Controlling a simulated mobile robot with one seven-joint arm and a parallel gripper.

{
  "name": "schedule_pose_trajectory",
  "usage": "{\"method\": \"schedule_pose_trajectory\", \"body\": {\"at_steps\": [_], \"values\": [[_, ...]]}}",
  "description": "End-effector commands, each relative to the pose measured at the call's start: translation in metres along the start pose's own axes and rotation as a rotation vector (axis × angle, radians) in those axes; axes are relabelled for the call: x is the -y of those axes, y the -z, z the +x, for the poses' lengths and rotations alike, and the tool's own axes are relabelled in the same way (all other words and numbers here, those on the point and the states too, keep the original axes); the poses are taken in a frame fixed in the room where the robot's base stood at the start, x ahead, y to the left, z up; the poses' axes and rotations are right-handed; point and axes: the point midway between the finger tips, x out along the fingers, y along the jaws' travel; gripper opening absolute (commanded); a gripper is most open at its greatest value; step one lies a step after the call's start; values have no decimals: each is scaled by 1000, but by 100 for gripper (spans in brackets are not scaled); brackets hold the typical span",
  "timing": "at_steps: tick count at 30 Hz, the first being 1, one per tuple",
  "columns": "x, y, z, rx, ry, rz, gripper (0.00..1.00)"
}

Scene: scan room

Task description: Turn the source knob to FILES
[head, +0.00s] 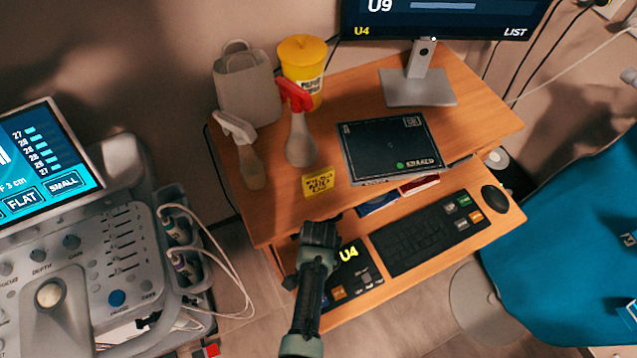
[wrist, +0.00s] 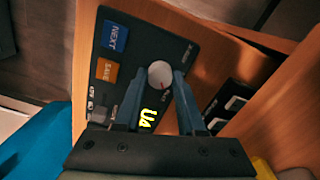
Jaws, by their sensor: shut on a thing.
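The source knob (wrist: 160,74) is a small pale round knob with a red mark, on a black control panel (wrist: 150,45) in the wrist view. My gripper (wrist: 160,76) has one finger on each side of the knob and is shut on it. In the head view my gripper (head: 320,234) reaches down over the panel (head: 352,275) on the lower shelf and hides the knob. The panel's display shows U4 in yellow. The small labels around the knob are too small to read, so I cannot tell which one the mark points at.
The desk (head: 290,225) edge lies close behind my gripper. A keyboard (head: 420,235) and mouse (head: 495,198) are right of the panel. An ultrasound console (head: 90,270) is at left.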

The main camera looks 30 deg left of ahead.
Motion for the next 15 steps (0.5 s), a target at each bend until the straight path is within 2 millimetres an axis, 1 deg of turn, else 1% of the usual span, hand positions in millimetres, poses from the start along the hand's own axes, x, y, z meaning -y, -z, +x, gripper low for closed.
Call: {"method": "schedule_pose_trajectory", "body": {"at_steps": [1, 2, 6, 15], "values": [[0, 1, -1, -2, 1, 2, 0], [0, 1, 0, -2, 1, 2, 44], [0, 1, 0, -2, 1, 1, 69], [0, 0, -1, -1, 0, 0, 69]]}}
